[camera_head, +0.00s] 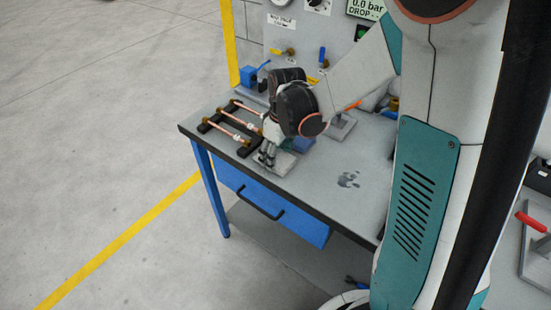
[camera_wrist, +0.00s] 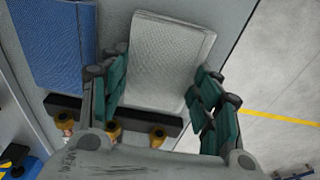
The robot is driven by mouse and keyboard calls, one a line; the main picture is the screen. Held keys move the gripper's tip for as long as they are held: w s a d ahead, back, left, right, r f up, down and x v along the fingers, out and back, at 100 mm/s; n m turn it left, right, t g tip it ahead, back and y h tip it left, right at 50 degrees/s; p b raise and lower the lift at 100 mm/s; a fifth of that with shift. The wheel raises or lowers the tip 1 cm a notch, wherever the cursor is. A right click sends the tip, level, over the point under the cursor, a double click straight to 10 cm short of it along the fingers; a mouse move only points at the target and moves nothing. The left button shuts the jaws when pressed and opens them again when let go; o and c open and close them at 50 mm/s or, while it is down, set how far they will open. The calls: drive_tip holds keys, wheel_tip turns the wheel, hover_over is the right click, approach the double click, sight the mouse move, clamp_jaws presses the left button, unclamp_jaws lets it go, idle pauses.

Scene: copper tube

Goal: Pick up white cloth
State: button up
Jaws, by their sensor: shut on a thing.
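The white cloth (camera_head: 281,165) is a folded, textured pad near the front edge of the workbench. It also shows in the wrist view (camera_wrist: 168,58), between my fingers. My gripper (camera_head: 266,158) points down at the cloth's left part in the head view. In the wrist view my gripper (camera_wrist: 162,85) has one green-padded finger at each side of the cloth, shut on it. The cloth appears to be at the level of the bench top; I cannot tell whether it is lifted.
A blue cloth (camera_head: 303,145) lies just behind the white one. Copper tubes (camera_head: 236,138) rest on black supports to the left. A grey plate with an upright handle (camera_head: 341,127) stands farther back.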

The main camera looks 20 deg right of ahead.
drive_tip(key=shift+r, duration=0.1)
wheel_tip(320, 180, up, 20)
drive_tip(key=p, duration=0.6)
drive_tip(key=shift+p, duration=0.3)
